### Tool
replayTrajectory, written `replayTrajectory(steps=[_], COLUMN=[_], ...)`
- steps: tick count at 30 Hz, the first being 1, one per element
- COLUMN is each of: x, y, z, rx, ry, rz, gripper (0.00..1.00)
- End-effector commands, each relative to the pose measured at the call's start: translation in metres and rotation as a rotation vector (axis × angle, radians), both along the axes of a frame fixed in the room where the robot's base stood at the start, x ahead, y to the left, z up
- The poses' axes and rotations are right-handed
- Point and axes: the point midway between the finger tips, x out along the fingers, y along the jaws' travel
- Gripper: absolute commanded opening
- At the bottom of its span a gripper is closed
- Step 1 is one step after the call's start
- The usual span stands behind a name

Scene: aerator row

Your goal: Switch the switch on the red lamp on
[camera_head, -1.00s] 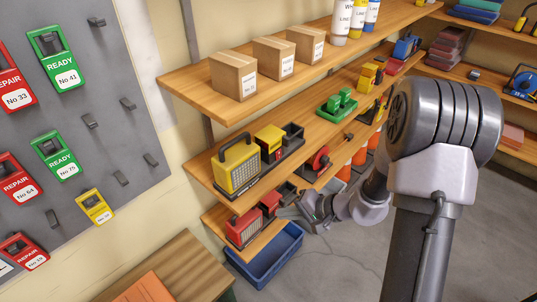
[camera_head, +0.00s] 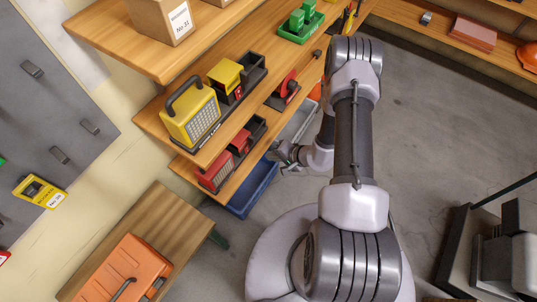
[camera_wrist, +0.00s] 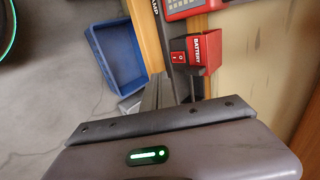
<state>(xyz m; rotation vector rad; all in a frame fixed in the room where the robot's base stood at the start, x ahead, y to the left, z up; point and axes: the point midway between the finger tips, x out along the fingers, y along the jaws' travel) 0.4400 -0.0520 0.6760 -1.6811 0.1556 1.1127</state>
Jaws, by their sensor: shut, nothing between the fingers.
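The red lamp (camera_head: 216,172) stands on the lower shelf in the head view; its red edge also shows at the top of the wrist view (camera_wrist: 188,7). Beside it is a red and black battery box (camera_head: 240,142). In the wrist view, the box (camera_wrist: 196,55) is labelled BATTERY and carries a red switch (camera_wrist: 180,57) with white I and O marks. I cannot tell which way the switch is set. My gripper (camera_head: 281,155) is just right of the shelf edge in the head view, apart from the box. It is shut and empty; its body fills the lower wrist view.
A yellow lamp (camera_head: 191,114) and yellow battery box (camera_head: 225,74) stand on the shelf above. A blue bin (camera_head: 250,192) is below the lower shelf. A wooden bench with an orange case (camera_head: 125,270) is at lower left.

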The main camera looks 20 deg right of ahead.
Motion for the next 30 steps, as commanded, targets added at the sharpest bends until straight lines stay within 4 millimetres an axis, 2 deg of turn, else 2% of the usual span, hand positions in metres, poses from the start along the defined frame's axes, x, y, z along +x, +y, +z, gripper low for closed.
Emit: replayTrajectory(steps=[1, 9, 12, 18, 30], x=[0.005, 0.038, 0.053, 0.068, 0.071], y=[0.005, 0.029, 0.039, 0.05, 0.052], z=[-0.013, -0.055, -0.055, -0.055, -0.056], rx=[0.0, 0.001, 0.0, 0.0, 0.001], ry=[0.0, 0.0, -0.002, 0.0, 0.0], rz=[0.004, 0.002, 0.004, 0.001, 0.001], gripper=[0.0, 0.0, 0.0, 0.0, 0.0])
